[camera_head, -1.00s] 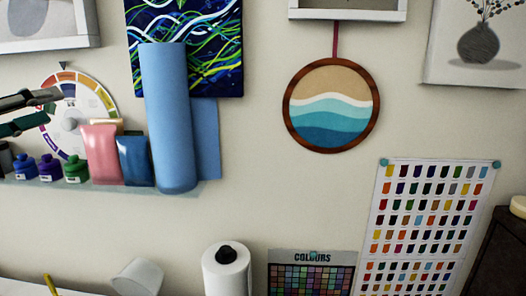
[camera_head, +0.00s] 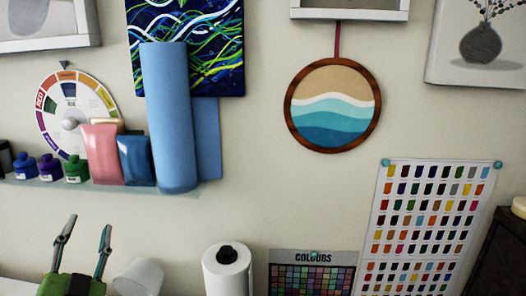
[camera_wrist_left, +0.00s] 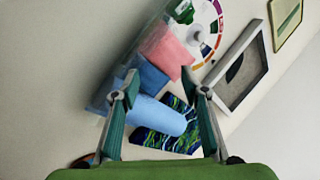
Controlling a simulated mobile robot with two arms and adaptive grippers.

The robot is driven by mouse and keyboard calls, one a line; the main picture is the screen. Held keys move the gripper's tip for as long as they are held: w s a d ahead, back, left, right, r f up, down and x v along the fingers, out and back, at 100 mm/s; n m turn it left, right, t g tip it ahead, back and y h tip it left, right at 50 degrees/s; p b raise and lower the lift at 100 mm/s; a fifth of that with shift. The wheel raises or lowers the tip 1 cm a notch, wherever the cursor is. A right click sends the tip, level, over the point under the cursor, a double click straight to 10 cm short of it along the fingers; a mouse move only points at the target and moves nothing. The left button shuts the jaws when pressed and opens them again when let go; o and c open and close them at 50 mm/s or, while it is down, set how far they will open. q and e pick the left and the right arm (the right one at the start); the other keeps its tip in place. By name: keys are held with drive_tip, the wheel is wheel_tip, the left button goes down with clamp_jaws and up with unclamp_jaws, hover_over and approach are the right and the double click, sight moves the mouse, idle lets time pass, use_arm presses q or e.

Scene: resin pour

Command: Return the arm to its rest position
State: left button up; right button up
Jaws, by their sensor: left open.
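My left gripper (camera_head: 84,243) is at the lower left of the head view, fingers pointing up, open with nothing between them. It is below the wall shelf, left of a white cup. In the left wrist view its two fingers (camera_wrist_left: 160,88) stand apart. Beyond them are the blue roll, the pink and blue pouches and the dark patterned painting, none touched as far as I can see. My right gripper is in neither view.
A shelf (camera_head: 95,190) holds paint bottles (camera_head: 76,168), a pink pouch (camera_head: 103,155), a blue pouch (camera_head: 135,160) and a blue roll (camera_head: 170,120). Below are a tilted white cup (camera_head: 138,277) and a paper towel roll (camera_head: 228,274). The wall at centre is bare below the round picture (camera_head: 333,105).

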use_arm(q)
drive_tip(key=s+d+f+n+g+h, duration=0.15)
drive_tip(key=s+f+g, duration=0.35)
drive_tip(key=f, duration=0.7)
drive_tip(key=s+d+f+n+g, duration=0.2)
drive_tip(key=s+f+g, duration=0.2)
drive_tip(key=f, duration=0.9)
drive_tip(key=s+d+f+g+h, duration=0.2)
drive_tip(key=s+d+f+g, duration=0.3)
drive_tip(key=s, duration=0.4)
drive_tip(key=s+d+f+g+h, duration=0.3)
drive_tip(key=s+d+f, duration=0.4)
drive_tip(key=s, duration=0.2)
wheel_tip(320, 180, down, 32)
drive_tip(key=s+m+g+b, duration=0.1)
drive_tip(key=s+b, duration=0.1)
drive_tip(key=b, duration=0.4)
drive_tip(key=s+a+f+g+b, duration=0.1)
drive_tip(key=s+a+f+b, duration=0.2)
drive_tip(key=s+f, duration=1.3)
wheel_tip(320, 180, down, 4)
drive_tip(key=shift+s+a+f+y+b, duration=0.1)
drive_tip(key=shift+s+a+y+b, duration=0.1)
drive_tip(key=shift+y+b, duration=0.25)
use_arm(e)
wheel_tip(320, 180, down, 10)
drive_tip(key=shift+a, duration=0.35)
